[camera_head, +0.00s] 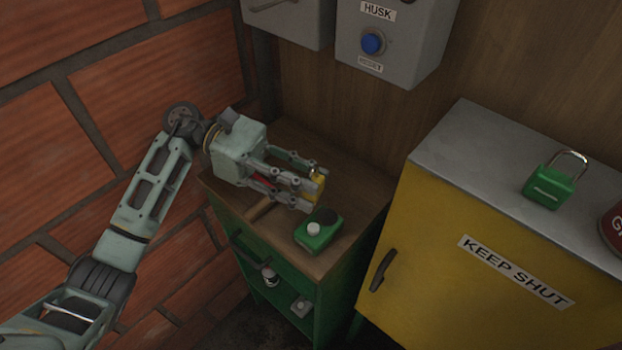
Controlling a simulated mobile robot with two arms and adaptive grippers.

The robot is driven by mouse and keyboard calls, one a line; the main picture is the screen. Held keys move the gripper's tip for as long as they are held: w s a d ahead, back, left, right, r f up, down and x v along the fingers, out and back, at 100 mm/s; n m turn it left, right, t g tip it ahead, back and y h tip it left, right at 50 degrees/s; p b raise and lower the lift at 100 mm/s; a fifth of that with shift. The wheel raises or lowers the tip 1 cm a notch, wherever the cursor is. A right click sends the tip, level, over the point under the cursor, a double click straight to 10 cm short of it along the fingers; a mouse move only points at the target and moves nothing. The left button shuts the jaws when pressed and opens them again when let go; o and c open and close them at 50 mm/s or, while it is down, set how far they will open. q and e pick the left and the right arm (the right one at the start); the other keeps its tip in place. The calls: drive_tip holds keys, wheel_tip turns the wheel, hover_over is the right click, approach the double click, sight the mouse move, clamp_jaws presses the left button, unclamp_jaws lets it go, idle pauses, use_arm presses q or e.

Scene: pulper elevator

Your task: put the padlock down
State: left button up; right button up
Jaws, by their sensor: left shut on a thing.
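My left gripper (312,190) is shut on a small yellow padlock (320,184), with part of its metal shackle showing at the top. The fingers hide much of it. It is over the wooden top of the green cabinet (355,205), near its right side; I cannot tell whether it touches the wood. A green padlock (549,188) with an upright metal shackle stands on the grey top of the yellow cabinet at the right, well away from the gripper. My right gripper is not in view.
A green box with a white button (314,230) sits on the wood just in front of the gripper. Grey HUSK box (392,50) hangs above.

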use_arm(q)
drive_tip(key=s+a+r+n+t, duration=0.5)
drive_tip(key=a+r+n+t, duration=0.2)
drive_tip(key=r+t, duration=0.15)
drive_tip(key=w+d+n+t+y, duration=0.2)
drive_tip(key=w+d+n+t, duration=0.2)
drive_tip(key=w+d+t, duration=0.5)
drive_tip(key=s+a+f+m+g+y, duration=0.1)
drive_tip(key=f+m+g, duration=0.2)
drive_tip(key=m+g, duration=0.2)
drive_tip(key=s+a+f+m+g+y, duration=0.1)
drive_tip(key=f+m+g, duration=0.2)
drive_tip(key=m+g, duration=0.3)
drive_tip(key=s+a+f+m+g, duration=0.1)
drive_tip(key=f+m+g, duration=0.3)
drive_tip(key=g, duration=0.9)
drive_tip(key=shift+s+a+m+y, duration=0.4)
drive_tip(key=shift+s+m, duration=0.15)
drive_tip(key=shift+m, duration=0.35)
